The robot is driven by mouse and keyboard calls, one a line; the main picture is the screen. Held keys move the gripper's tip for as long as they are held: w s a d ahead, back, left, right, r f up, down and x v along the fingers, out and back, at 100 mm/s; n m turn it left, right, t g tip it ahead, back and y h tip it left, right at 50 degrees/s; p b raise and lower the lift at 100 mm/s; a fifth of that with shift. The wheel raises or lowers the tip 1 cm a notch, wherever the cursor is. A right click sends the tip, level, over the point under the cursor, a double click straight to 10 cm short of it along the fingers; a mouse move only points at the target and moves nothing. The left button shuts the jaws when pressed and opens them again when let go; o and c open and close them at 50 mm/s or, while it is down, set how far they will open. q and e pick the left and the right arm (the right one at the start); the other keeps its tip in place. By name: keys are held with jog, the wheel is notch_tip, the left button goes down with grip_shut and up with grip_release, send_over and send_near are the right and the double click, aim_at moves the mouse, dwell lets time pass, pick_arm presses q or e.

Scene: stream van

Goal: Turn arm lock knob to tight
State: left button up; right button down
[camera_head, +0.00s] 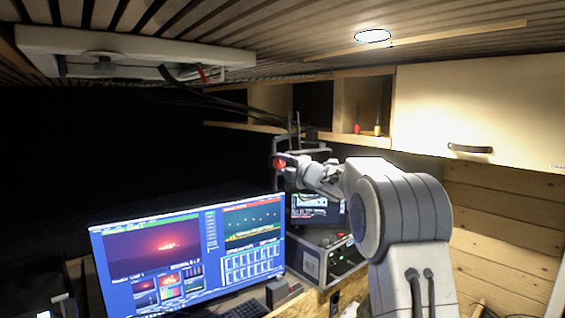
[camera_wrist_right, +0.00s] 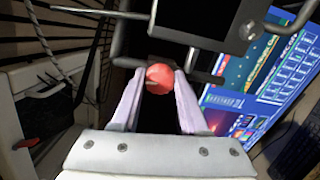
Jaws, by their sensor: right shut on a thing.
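The arm lock knob (camera_head: 279,164) is a small round red knob on a dark metal arm with thin rods, in the middle of the head view. In the right wrist view the red knob (camera_wrist_right: 160,76) sits between the tips of my right gripper's two pale fingers. My right gripper (camera_wrist_right: 159,88) is shut on the knob. In the head view my right gripper (camera_head: 290,165) reaches it from the right. The knob's marking and the tight position cannot be made out. My left gripper is not in view.
A large monitor (camera_head: 190,250) stands below and left of the knob. A smaller screen (camera_head: 318,208) and a rack device (camera_head: 325,257) stand below it. A shelf (camera_head: 350,137) and a closed cupboard (camera_head: 480,105) hang behind. Dark space lies to the left.

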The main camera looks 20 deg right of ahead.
jog(key=shift+m, duration=0.6)
jog(key=shift+c, duration=2.1)
grip_release()
jog(key=shift+s, duration=0.1)
